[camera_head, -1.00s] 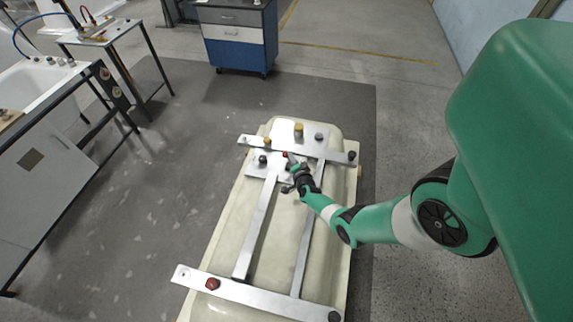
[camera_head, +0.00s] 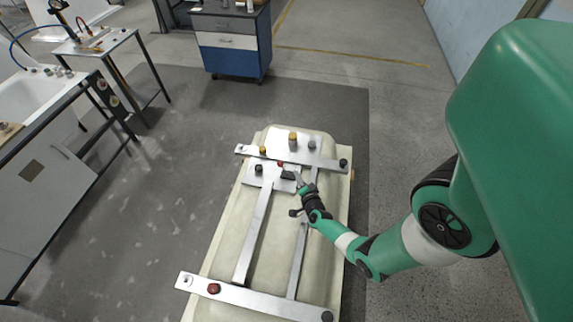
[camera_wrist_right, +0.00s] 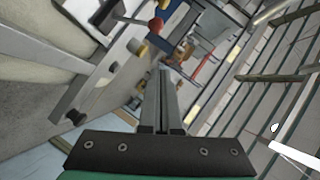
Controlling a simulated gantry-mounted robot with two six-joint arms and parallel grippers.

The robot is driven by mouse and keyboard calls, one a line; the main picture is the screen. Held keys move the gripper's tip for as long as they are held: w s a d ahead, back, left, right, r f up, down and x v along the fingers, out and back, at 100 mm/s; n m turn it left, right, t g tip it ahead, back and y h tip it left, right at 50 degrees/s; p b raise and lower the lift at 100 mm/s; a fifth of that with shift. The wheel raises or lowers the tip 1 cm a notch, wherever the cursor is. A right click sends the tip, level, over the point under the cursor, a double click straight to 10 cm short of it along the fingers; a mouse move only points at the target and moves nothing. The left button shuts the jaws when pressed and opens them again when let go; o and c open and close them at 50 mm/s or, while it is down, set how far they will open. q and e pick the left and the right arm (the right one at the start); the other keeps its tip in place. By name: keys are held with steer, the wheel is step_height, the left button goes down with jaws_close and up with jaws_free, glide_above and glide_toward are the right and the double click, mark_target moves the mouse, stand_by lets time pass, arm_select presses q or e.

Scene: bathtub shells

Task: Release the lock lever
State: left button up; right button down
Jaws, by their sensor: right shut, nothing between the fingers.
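A metal frame of flat bars (camera_head: 254,235) lies on an upturned cream tub shell (camera_head: 222,255) in the head view. A red knob (camera_head: 280,163), which may belong to the lock lever, sits by the far crossbar; I cannot tell the lever's position for sure. A small dark block (camera_head: 287,175) lies just in front of it. My right gripper (camera_head: 298,177) is shut and empty, close to the block; contact is unclear. In the right wrist view its fingers (camera_wrist_right: 162,98) are together, with a red ball (camera_wrist_right: 156,24) beyond them. My left gripper is not in view.
Yellow knobs (camera_head: 293,137) and a black knob (camera_head: 258,168) stand up around the far plate. Another red knob (camera_head: 213,288) is on the near crossbar (camera_head: 255,297). A blue cabinet (camera_head: 236,63) stands behind. Grey floor is clear left of the shell.

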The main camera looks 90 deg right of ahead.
steer(key=shift+v, duration=1.3)
